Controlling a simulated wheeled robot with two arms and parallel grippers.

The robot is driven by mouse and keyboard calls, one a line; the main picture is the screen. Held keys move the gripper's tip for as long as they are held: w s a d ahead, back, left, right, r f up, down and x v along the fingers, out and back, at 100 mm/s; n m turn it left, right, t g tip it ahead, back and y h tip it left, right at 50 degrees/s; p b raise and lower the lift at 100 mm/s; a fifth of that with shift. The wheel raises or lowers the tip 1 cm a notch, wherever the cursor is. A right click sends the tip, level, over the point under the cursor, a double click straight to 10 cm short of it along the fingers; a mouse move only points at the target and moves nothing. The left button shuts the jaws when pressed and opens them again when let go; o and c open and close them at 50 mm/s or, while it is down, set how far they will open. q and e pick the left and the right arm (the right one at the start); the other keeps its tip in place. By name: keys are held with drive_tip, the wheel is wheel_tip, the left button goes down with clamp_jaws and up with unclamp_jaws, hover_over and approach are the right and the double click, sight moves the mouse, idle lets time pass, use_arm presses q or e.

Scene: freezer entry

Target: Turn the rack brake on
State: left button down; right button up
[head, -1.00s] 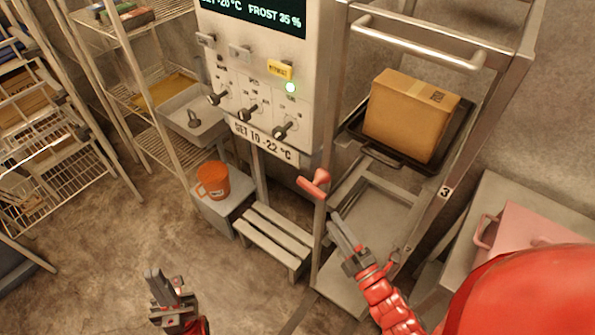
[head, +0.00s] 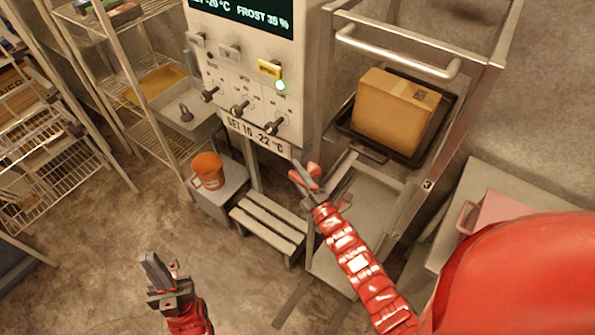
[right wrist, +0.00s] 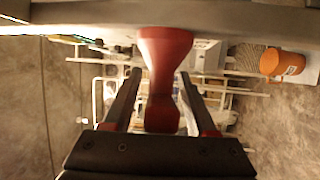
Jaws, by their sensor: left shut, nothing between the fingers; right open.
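The rack (head: 428,185) is a metal frame at the right of the head view. Its brake is a red handle (head: 313,170) on the front left post, partly hidden by my right gripper (head: 302,178). In the right wrist view the red handle (right wrist: 164,70) lies between the two open fingers of my right gripper (right wrist: 155,98); I cannot tell whether they touch it. My left gripper (head: 158,268) is shut and empty, over the floor at the lower left of the head view.
A control panel (head: 240,75) with switches stands left of the rack. An orange mug (head: 208,170) is on a grey box, with a slatted step (head: 268,228) beside it. A cardboard box (head: 392,108) sits in a dark tray on the rack. Floor at lower left is clear.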

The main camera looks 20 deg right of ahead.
clamp_jaws()
